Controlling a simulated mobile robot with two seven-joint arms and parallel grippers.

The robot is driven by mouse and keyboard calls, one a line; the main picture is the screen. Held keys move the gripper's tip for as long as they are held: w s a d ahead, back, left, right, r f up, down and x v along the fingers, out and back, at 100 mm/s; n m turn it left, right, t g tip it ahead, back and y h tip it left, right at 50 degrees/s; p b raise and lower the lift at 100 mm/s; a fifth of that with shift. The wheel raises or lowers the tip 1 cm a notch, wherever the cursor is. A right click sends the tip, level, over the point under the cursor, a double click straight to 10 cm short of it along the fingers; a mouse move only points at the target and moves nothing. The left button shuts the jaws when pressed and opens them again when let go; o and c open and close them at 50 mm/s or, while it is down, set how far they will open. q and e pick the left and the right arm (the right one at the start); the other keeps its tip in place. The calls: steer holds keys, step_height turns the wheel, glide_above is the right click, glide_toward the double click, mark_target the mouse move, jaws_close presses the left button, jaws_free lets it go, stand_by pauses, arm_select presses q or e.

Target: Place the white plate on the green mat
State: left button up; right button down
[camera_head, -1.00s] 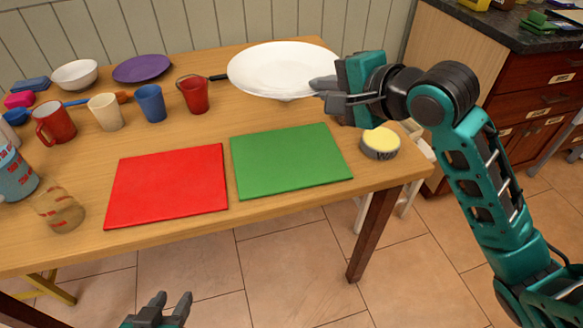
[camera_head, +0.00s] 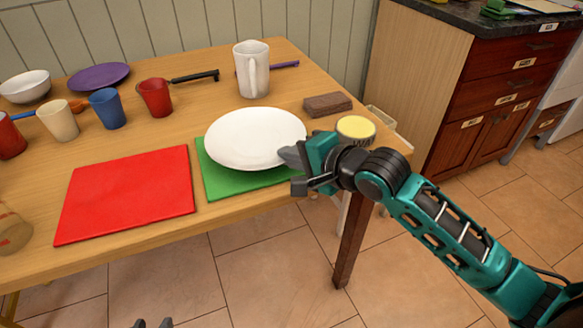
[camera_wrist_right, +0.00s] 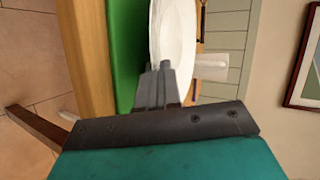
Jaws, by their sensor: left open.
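The white plate (camera_head: 255,138) is over the green mat (camera_head: 225,187) in the head view and hides most of it. It also shows edge-on in the right wrist view (camera_wrist_right: 172,35), beside the green mat (camera_wrist_right: 126,50). My right gripper (camera_head: 292,168) is shut on the plate's right front rim; its fingers (camera_wrist_right: 157,82) meet the rim in the wrist view. The plate looks slightly tilted and close above the mat; whether it touches is unclear. My left gripper (camera_head: 152,323) barely shows at the bottom edge, open and empty, away from the table.
A red mat (camera_head: 127,193) lies left of the green one. A white mug (camera_head: 252,70) and a brown block (camera_head: 328,104) stand behind the plate. A yellow-topped round tin (camera_head: 356,128) is close behind my right gripper. Several cups and bowls stand back left.

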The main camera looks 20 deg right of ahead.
steer(key=shift+f, duration=0.9)
arm_select(q)
steer(key=shift+f, duration=0.4)
arm_select(e)
steer(key=c, duration=1.6)
jaws_free()
steer(key=shift+f, duration=0.1)
steer(key=p+v, duration=0.3)
steer(key=v, duration=0.9)
arm_select(q)
step_height(320, 180, up, 3)
arm_select(e)
steer(key=s+a+f+n, duration=0.2)
steer(key=f+n, duration=0.3)
steer(key=f, duration=0.1)
steer(key=s+a+f+n+g+h, duration=0.1)
steer(key=a+f+n, duration=0.1)
steer(key=f+n, duration=0.3)
steer(key=s+a+f+n+h, duration=0.1)
steer(key=s+a+f+n, duration=0.1)
steer(key=f+n, duration=0.4)
steer(key=shift+s+a+f, duration=0.3)
steer(key=shift+a+f, duration=0.15)
steer(key=shift+a, duration=0.05)
